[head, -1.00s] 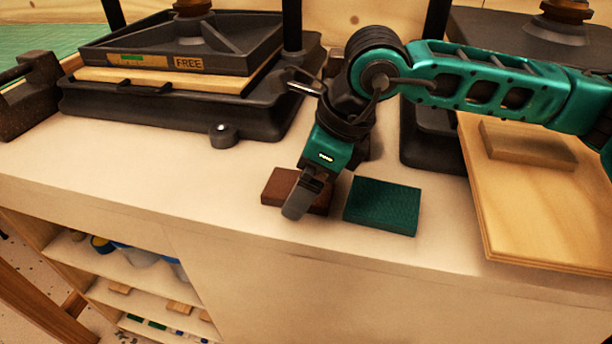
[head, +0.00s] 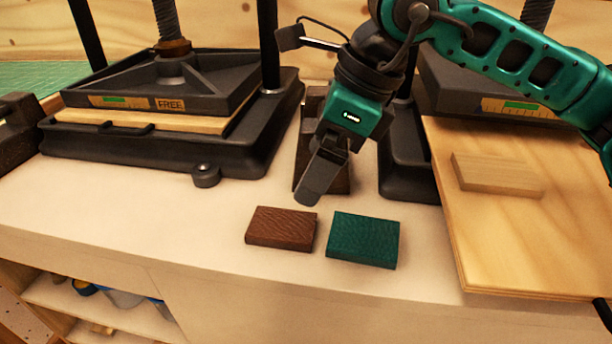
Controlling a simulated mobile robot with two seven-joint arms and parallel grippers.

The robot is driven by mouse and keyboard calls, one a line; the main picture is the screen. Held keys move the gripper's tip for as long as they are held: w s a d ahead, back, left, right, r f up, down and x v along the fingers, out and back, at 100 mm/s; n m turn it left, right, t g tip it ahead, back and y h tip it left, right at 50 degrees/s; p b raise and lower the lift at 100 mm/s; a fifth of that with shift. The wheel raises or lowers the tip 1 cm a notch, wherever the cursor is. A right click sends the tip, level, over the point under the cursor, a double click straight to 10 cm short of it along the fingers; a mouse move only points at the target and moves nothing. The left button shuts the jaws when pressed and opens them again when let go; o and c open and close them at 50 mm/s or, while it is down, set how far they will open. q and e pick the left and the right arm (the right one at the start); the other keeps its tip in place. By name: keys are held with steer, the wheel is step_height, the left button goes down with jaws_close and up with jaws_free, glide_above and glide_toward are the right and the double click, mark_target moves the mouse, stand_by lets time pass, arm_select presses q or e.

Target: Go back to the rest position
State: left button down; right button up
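My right gripper (head: 310,192) comes in on the teal arm from the right. It hangs over the bench, above and behind a brown textured block (head: 281,229) and a dark green textured block (head: 363,240). It appears clear of both blocks, with nothing visible in it. Its fingers overlap from this angle, so I cannot tell whether they are open or shut. My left gripper is not in view.
A black press (head: 160,150) with a "FREE" label stands at the left. Another press (head: 450,85) is at the right behind a plywood board (head: 540,265) bearing a pale wooden block (head: 497,175). A dark brown object (head: 312,115) stands behind my gripper. The front left bench is clear.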

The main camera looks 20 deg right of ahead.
steer(key=shift+d+r, duration=0.1)
steer(key=shift+r, duration=0.15)
stand_by(0.3)
